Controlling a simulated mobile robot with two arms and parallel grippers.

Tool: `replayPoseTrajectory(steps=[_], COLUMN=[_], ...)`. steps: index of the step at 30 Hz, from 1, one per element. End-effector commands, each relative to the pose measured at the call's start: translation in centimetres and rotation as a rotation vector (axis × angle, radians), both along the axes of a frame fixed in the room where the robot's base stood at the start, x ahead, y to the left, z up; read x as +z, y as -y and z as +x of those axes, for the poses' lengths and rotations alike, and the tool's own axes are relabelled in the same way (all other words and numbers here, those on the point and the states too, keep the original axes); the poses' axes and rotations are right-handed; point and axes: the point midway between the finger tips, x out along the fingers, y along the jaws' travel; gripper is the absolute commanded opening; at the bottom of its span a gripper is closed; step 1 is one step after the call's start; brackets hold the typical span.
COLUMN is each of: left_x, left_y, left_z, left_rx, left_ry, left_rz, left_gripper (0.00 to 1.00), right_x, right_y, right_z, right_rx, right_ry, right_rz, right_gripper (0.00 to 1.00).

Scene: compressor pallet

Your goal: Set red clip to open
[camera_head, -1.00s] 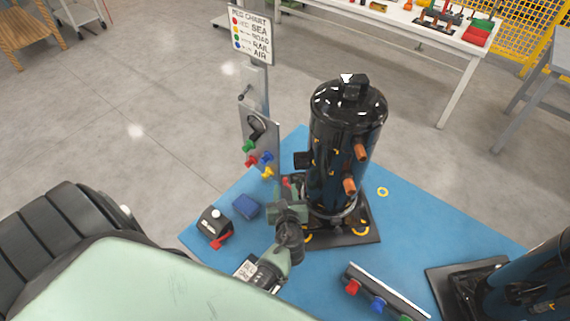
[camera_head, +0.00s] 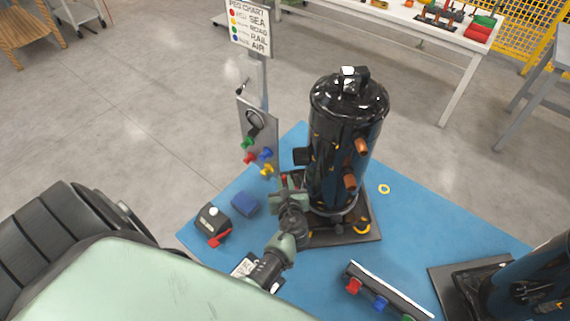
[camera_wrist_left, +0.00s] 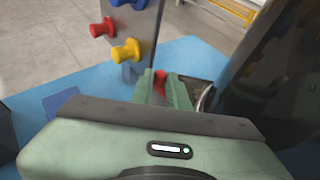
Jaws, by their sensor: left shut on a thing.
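The red clip (camera_wrist_left: 160,79) shows as a small red part between the fingers of my left gripper (camera_wrist_left: 164,90) in the left wrist view. In the head view the red clip (camera_head: 284,179) is a small red spot at the lower left of the black compressor (camera_head: 345,140), just above its base plate. My left gripper (camera_head: 284,188) is shut on it, low beside the compressor. The fingers hide most of the clip, so I cannot tell its setting. My right gripper is not in view.
A grey panel (camera_head: 257,118) with coloured pegs stands close behind my left gripper, under a peg chart (camera_head: 248,28). A blue block (camera_head: 245,204) and a dark box with a red lever (camera_head: 213,222) lie left on the blue mat (camera_head: 410,225). A peg rail (camera_head: 385,292) lies in front.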

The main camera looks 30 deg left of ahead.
Motion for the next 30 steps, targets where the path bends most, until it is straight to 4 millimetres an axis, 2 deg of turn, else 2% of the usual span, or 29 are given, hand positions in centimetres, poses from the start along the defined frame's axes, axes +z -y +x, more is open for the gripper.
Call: replayPoseTrajectory(steps=[4,12,13,15,30], left_x=[-0.11,0.04,0.04,0.04,0.51], left_y=[0.16,0.15,0.15,0.14,-0.25], left_z=[-0.27,-0.32,-0.31,-0.32,-0.35], left_rx=[0.070,0.076,0.076,0.076,0.076], left_ry=[0.002,0.002,0.002,0.002,0.001], left_rz=[-0.002,-0.001,-0.001,-0.001,0.000], left_gripper=[0.00,0.00,0.21,0.37,0.37], right_x=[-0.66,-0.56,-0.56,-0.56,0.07], right_y=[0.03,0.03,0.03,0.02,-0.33], right_z=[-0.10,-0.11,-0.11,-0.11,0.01], right_rx=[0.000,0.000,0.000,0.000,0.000], right_ry=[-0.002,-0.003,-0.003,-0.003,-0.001], right_rz=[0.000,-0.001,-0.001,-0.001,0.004], right_gripper=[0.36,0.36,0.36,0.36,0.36])
